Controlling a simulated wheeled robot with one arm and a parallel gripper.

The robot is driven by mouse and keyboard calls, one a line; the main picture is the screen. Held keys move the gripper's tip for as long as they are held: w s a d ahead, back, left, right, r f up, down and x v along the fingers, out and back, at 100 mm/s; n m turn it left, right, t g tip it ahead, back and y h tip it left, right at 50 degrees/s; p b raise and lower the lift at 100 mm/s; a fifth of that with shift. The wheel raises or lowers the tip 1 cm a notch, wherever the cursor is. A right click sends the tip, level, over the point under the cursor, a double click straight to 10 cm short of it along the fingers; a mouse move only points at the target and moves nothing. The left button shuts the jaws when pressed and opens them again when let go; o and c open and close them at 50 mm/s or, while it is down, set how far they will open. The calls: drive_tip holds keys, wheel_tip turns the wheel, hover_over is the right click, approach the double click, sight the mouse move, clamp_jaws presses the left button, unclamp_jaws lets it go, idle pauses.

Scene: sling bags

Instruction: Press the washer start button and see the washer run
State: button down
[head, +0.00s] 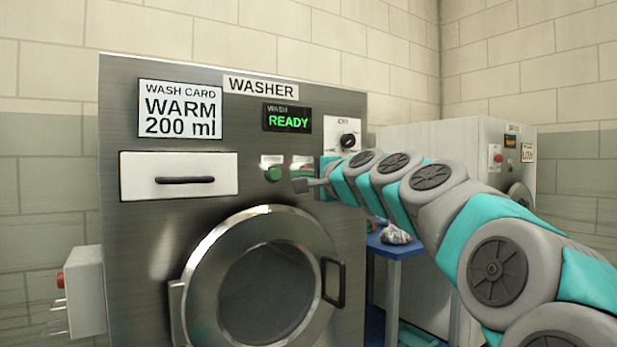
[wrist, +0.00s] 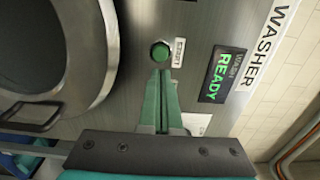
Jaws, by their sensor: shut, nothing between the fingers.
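The washer (head: 150,250) is a brushed steel front with a round door (head: 262,285) that is closed. Its green start button (head: 273,174) sits under a small label, left of my gripper (head: 300,185). The display (head: 287,118) reads READY in green. In the wrist view, the green button (wrist: 160,53) is just beyond the shut fingertips of my gripper (wrist: 158,75), and the label beside it reads START. The fingers are together with nothing between them. Whether the tips touch the button I cannot tell. The display (wrist: 222,74) also reads READY there.
A drawer (head: 178,175) and a wash card (head: 180,109) reading WARM 200 ml are on the washer's left. A dial (head: 347,140) is at the upper right. A blue table (head: 395,249) with a bundle and a second machine (head: 430,140) stand to the right, partly behind my arm.

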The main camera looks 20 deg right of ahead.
sight(276, 174)
drive_tip(key=x, duration=0.8)
drive_tip(key=shift+f, duration=0.1)
drive_tip(key=shift+w+a+p, duration=0.2)
drive_tip(key=shift+w+p, duration=0.3)
drive_tip(key=shift+p, duration=0.25)
drive_tip(key=shift+w+r, duration=0.1)
drive_tip(key=shift+r, duration=0.2)
drive_tip(key=shift+f, duration=0.1)
